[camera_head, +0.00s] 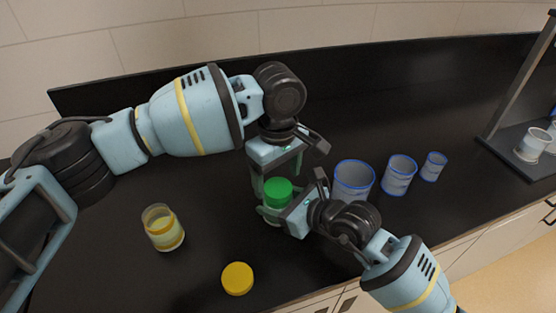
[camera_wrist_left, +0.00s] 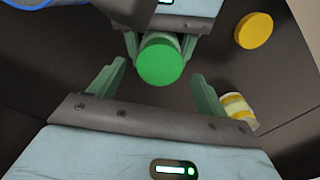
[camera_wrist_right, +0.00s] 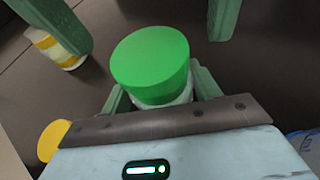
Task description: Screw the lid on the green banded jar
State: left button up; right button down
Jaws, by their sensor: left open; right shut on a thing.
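The green lid (camera_head: 278,191) sits on top of a pale jar (camera_wrist_right: 172,103), and the two look upright together. Whether the lid is threaded on or only resting cannot be told. My right gripper (camera_wrist_right: 160,95) is shut on the jar's body from the side, below the lid. My left gripper (camera_head: 277,176) is open and points down from above, its fingers on either side of the lid with gaps. The left wrist view shows the lid (camera_wrist_left: 160,62) beyond the open fingers. The jar's green band is hidden by lid and fingers.
A yellow-banded jar (camera_head: 164,229) stands open at left. A yellow lid (camera_head: 237,279) lies near the front edge. Three blue-rimmed containers (camera_head: 353,181) (camera_head: 400,174) (camera_head: 433,167) stand right of the grippers. A dark stand (camera_head: 508,150) holds a cup at far right.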

pick_arm(q)
jog(key=shift+f, duration=1.2)
jog(key=c, duration=1.1)
jog(key=m, duration=0.6)
jog(key=shift+m, duration=0.3)
jog(key=o, duration=1.1)
jog(key=shift+r, duration=0.1)
